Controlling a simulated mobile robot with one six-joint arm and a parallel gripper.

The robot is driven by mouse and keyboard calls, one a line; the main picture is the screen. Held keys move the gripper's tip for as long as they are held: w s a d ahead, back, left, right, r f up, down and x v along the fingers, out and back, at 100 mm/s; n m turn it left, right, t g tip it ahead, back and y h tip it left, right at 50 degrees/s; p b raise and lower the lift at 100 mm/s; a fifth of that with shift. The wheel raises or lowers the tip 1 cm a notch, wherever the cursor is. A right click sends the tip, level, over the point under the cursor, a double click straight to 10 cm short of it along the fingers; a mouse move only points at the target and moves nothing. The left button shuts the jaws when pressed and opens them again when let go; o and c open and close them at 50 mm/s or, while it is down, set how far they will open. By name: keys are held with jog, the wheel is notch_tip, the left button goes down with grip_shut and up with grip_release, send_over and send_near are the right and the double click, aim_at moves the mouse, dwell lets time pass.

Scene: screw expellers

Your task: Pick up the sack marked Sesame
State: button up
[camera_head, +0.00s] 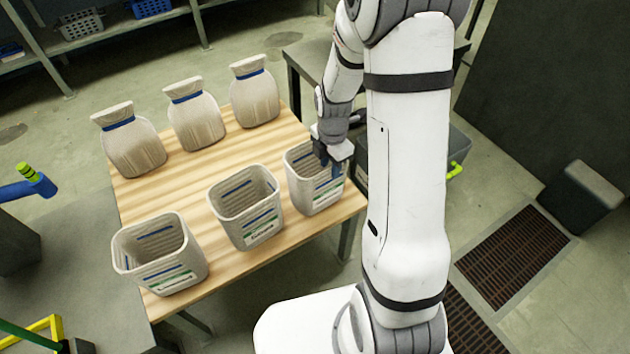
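Three tied cream sacks with blue bands stand in a row along the far side of the wooden table: a left sack (133,146), a middle sack (196,118) and a right sack (254,95). No writing shows on them from here, so I cannot tell which is marked Sesame. My gripper (333,168) is low over the right bin, at its right rim. Its fingers are dark and small in view, and I cannot tell whether they are open or shut. It is well apart from the sacks.
Three light bins with labels stand along the near side of the wooden table (187,196): a left bin (163,252), a middle bin (246,208) and a right bin (304,180). Bare tabletop lies between bins and sacks. A grey table (300,52) stands behind.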

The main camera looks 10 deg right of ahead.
aim_at(329, 181)
jog(key=f, duration=0.2)
jog(key=f+b, duration=0.1)
jog(key=f, duration=0.2)
jog(key=shift+s+a+f, duration=0.1)
jog(key=shift+s+f, duration=0.1)
jog(key=shift+f, duration=0.05)
jog(key=shift+r, duration=0.1)
grip_shut()
jog(key=shift+s, duration=0.1)
